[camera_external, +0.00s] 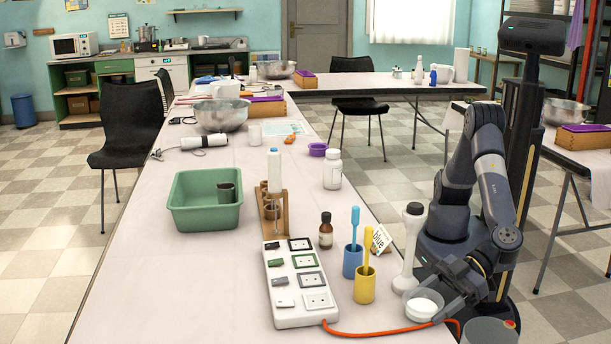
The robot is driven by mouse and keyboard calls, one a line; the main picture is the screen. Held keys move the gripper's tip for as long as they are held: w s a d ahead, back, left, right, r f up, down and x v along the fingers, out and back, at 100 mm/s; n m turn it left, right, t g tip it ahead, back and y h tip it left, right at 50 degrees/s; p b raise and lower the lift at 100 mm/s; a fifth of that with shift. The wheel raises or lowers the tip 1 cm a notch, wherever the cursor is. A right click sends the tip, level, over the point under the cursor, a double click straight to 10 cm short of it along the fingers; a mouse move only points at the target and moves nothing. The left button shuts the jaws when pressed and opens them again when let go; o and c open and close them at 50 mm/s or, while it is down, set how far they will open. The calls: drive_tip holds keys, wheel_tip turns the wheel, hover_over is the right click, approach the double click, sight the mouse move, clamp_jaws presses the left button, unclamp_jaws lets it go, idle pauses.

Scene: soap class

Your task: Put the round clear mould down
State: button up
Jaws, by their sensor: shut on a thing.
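The round clear mould (421,308) is a shallow see-through dish with white stuff in it, near the front right edge of the long white table (160,290). My gripper (446,305) reaches down from the right and is shut on the mould's right side. The mould looks level. I cannot tell whether its underside touches the table. The fingertips are small and partly hidden by the arm and the mould.
A power strip (297,285) sends an orange cable (385,333) past the mould's front. A grey pot (489,332) is at front right.

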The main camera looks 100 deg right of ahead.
drive_tip(key=shift+f+b, duration=0.1)
drive_tip(key=shift+b, duration=0.3)
drive_tip(key=o, duration=0.7)
drive_tip(key=shift+o, duration=0.2)
drive_tip(key=shift+p, duration=0.3)
drive_tip(key=shift+r, duration=0.35)
drive_tip(key=v, duration=1.2)
drive_tip(key=shift+f, duration=0.2)
